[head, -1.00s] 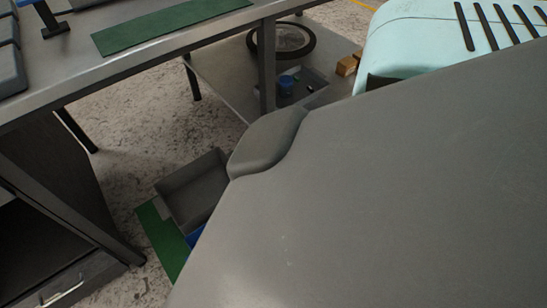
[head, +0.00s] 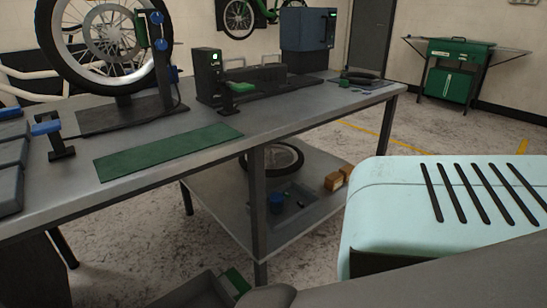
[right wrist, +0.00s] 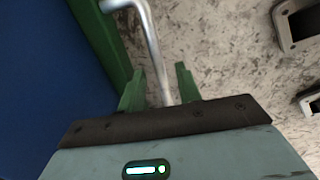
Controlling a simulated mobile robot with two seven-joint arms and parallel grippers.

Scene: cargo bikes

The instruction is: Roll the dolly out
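In the right wrist view, my right gripper (right wrist: 160,88) has two green fingers spread apart. A bent metal bar (right wrist: 148,22), which looks like a handle, runs down between them, with visible gaps beside it. A blue panel with a green edge (right wrist: 92,45) lies to the left of the bar; it may be part of the dolly, but I cannot tell for sure. In the head view, a grey tray (head: 190,293) and a small green piece (head: 237,281) show at the bottom edge, low beside the bench. My left gripper is not in view.
A grey workbench (head: 330,104) carries a wheel stand, a green mat (head: 168,156) and devices. Its lower shelf (head: 225,212) holds a tyre (head: 275,157), a blue cup and small boxes (head: 333,181). Speckled floor (head: 400,140) is open behind, towards a green cabinet (head: 450,72).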

